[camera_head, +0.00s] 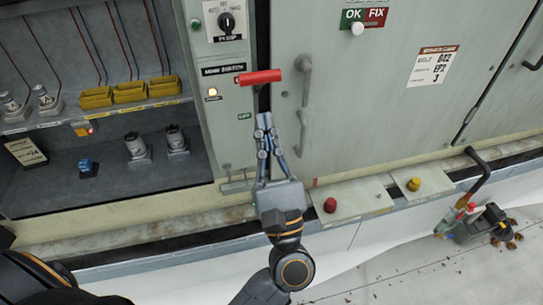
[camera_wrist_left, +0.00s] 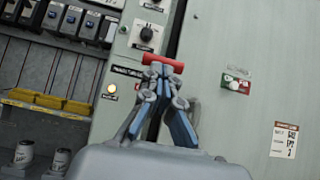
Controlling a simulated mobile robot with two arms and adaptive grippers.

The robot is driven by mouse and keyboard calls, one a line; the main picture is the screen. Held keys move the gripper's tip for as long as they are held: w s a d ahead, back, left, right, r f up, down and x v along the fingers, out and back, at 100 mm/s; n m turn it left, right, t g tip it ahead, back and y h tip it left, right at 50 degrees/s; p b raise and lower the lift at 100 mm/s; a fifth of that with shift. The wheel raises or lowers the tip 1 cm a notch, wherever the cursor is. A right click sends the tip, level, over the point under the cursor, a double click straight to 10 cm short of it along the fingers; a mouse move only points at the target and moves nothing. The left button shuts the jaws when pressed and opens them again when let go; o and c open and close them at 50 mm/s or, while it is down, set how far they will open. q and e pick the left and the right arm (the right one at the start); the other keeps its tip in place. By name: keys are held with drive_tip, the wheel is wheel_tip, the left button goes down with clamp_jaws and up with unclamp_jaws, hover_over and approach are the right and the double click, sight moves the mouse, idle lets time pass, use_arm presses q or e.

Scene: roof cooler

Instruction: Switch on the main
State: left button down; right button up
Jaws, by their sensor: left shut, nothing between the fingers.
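The main switch is a red bar handle (camera_head: 259,77) on the grey cabinet, beside a label reading "MAIN SWITCH" (camera_head: 223,69). In the head view the handle lies roughly level. A small red label sits at its left end and a small green label (camera_head: 244,116) lower down. My left gripper (camera_head: 264,118) is shut and empty, fingers pointing up, just below the handle in the head view. In the left wrist view the handle (camera_wrist_left: 163,62) shows right beyond the fingertips (camera_wrist_left: 160,72); I cannot tell whether they touch. My right gripper is not in view.
A lit lamp (camera_head: 213,93) and a rotary knob (camera_head: 227,23) are on the panel left of the handle. A door handle (camera_head: 304,80) stands close right of my gripper. Red (camera_head: 330,205) and yellow (camera_head: 414,184) buttons sit on the ledge below. An open compartment with yellow bins (camera_head: 130,92) is left.

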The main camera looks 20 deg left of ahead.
use_arm(q)
drive_tip(key=v, duration=0.6)
idle(0.3)
